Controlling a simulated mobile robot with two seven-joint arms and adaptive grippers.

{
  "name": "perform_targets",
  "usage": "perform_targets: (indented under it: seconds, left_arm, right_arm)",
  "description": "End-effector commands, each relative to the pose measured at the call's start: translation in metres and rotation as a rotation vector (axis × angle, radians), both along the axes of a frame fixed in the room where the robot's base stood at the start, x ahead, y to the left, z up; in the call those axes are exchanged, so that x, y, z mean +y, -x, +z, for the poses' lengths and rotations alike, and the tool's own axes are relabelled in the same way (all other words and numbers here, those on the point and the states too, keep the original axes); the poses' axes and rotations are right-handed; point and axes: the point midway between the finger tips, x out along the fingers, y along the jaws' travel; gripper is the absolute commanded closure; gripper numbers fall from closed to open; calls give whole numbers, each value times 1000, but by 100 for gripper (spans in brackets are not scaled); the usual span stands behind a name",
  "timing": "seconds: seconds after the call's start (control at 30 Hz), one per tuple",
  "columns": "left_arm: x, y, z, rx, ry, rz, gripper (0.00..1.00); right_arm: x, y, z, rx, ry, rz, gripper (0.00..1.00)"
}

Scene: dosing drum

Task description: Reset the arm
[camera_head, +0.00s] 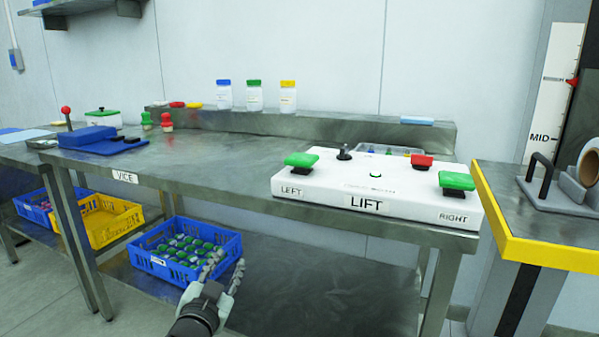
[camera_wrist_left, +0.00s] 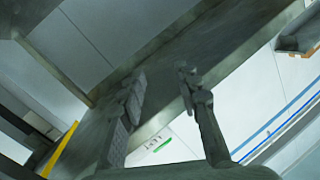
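My left gripper (camera_head: 225,275) comes in at the bottom of the head view, in front of the table and the lower shelf. Its two fingers are spread apart with nothing between them. In the left wrist view the fingers of my left gripper (camera_wrist_left: 165,95) are also apart and empty, with the table edge beyond them. My right gripper shows in neither view.
The steel table (camera_head: 210,170) spans the middle. A blue crate of green-topped items (camera_head: 185,250) stands on the lower shelf beside my gripper. A blue vice (camera_head: 88,138) is at the left. A yellow-edged stand (camera_head: 540,250) is at the right. The table's middle is clear.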

Motion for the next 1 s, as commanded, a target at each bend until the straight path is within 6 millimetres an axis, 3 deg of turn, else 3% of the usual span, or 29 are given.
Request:
perform_targets:
  seconds: [0.03,0.1,0.17,0.3,0.4,0.5,0.6,0.7,0.83,1.0]
  left_arm:
    - [15,16,-34,99,15,41,67]
    - [34,39,-79,232,30,96,67]
    - [48,63,-116,347,40,139,67]
    - [77,134,-192,616,60,224,67]
    - [93,192,-237,804,70,274,67]
    - [104,249,-268,969,78,309,67]
    - [111,294,-288,1097,83,331,67]
    - [114,324,-298,1178,87,344,67]
    - [116,340,-303,1220,88,350,67]
    - [116,340,-303,1223,88,351,67]
  right_arm:
    - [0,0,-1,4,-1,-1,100]
    - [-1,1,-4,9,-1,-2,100]
    - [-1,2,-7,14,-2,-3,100]
    - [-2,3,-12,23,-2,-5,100]
    - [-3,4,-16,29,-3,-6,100]
    - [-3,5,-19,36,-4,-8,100]
    - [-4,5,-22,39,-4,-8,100]
    - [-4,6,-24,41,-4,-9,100]
    - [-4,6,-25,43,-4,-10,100]
    - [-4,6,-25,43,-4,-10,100]
